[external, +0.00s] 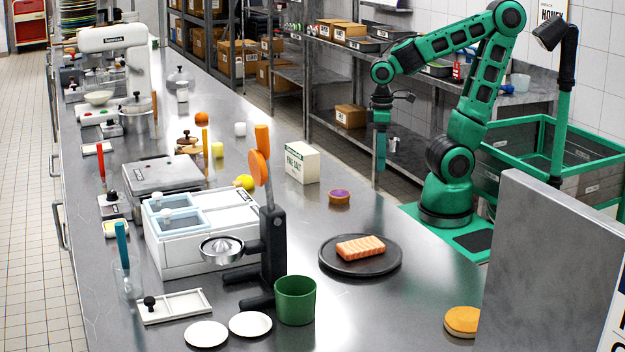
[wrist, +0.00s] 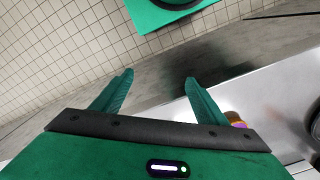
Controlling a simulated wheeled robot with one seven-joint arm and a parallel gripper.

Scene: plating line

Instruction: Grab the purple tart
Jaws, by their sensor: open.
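The purple tart (external: 339,197) is a small round tart with a tan crust and a purple top. It sits on the steel counter (external: 350,220), in front of the white salt box. In the wrist view a part of the tart (wrist: 235,119) shows at the right, partly hidden behind my right finger. My gripper (external: 380,150) hangs pointing down beyond the counter's far edge, to the right of the tart and above it. In the wrist view my gripper (wrist: 160,85) has its two green fingers apart with nothing between them.
The white salt box (external: 302,163) stands just behind the tart. A dark round plate (external: 331,262) with a salmon piece (external: 361,247) lies in front. A citrus press (external: 272,230) and a green cup (external: 295,300) stand to the left. The counter around the tart is clear.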

